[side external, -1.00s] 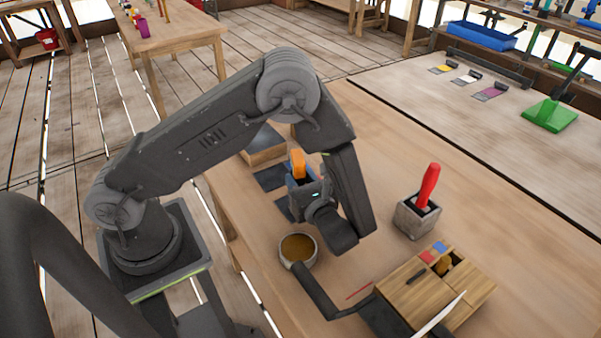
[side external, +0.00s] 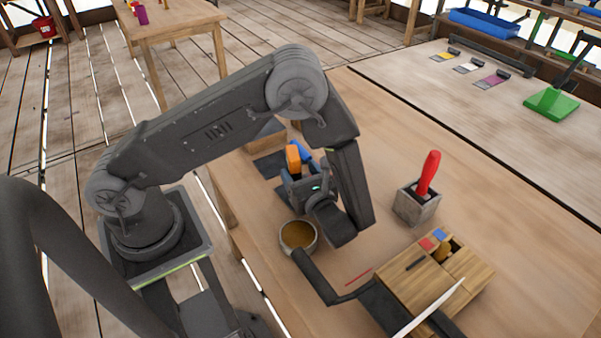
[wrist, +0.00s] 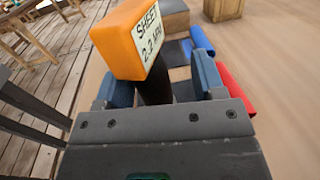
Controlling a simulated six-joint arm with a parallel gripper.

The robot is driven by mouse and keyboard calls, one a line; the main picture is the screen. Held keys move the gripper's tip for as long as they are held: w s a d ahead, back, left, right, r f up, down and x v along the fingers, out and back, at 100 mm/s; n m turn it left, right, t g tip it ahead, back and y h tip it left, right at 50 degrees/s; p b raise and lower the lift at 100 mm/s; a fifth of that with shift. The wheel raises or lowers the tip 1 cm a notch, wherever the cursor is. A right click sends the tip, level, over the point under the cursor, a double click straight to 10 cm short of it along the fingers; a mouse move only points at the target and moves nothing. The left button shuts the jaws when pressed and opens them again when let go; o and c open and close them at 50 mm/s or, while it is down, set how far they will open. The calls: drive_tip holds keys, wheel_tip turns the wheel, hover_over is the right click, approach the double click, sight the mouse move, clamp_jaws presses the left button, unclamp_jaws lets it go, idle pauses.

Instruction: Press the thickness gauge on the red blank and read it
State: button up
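The thickness gauge has an orange head (wrist: 130,40) on a dark stem, and its head also shows in the side view (side external: 293,157). Its white label reads "SHEET" and what looks like "2.2 MM". My gripper (wrist: 162,88) has its blue fingers on both sides of the stem and appears shut on it; in the side view my gripper (side external: 302,187) is low over the table. A red rolled piece (wrist: 236,88), likely the red blank, lies right of the fingers, partly hidden. A blue one (wrist: 202,41) lies beyond it. Contact under the gauge is hidden.
Dark mats (side external: 270,165) lie near the table's left edge. A round bowl (side external: 298,236) is in front of my gripper. A stone holder (side external: 416,207) with a red-handled tool and a wooden box (side external: 440,285) stand to the right.

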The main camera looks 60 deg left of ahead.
drive_tip(key=d, duration=0.6)
drive_tip(key=shift+s+d, duration=0.2)
drive_tip(key=shift+s, duration=0.2)
drive_tip(key=shift+d+r, duration=0.1)
drive_tip(key=shift+d, duration=0.35)
drive_tip(key=r+n+g+h, duration=0.1)
drive_tip(key=r, duration=0.1)
drive_tip(key=s+a+r+n+g+h, duration=0.1)
drive_tip(key=r+n, duration=0.1)
drive_tip(key=a+r+n+g+h, duration=0.1)
drive_tip(key=r, duration=0.1)
drive_tip(key=shift+s+a+n+g+h, duration=0.2)
drive_tip(key=shift+a+n+g+h, duration=0.05)
drive_tip(key=shift+n+g+h, duration=0.15)
drive_tip(key=n+t+h, duration=0.6)
drive_tip(key=n+h, duration=0.7)
drive_tip(key=n, duration=0.1)
approach(293, 165)
drive_tip(key=s+d+r, duration=0.2)
drive_tip(key=s+r, duration=0.4)
drive_tip(key=r, duration=0.2)
drive_tip(key=shift+s+d+r+n+t+h, duration=0.1)
drive_tip(key=shift+s+r+n+t+h, duration=0.2)
drive_tip(key=shift+s+r+t+h, duration=0.15)
drive_tip(key=shift+w, duration=0.15)
drive_tip(key=shift+c, duration=0.7)
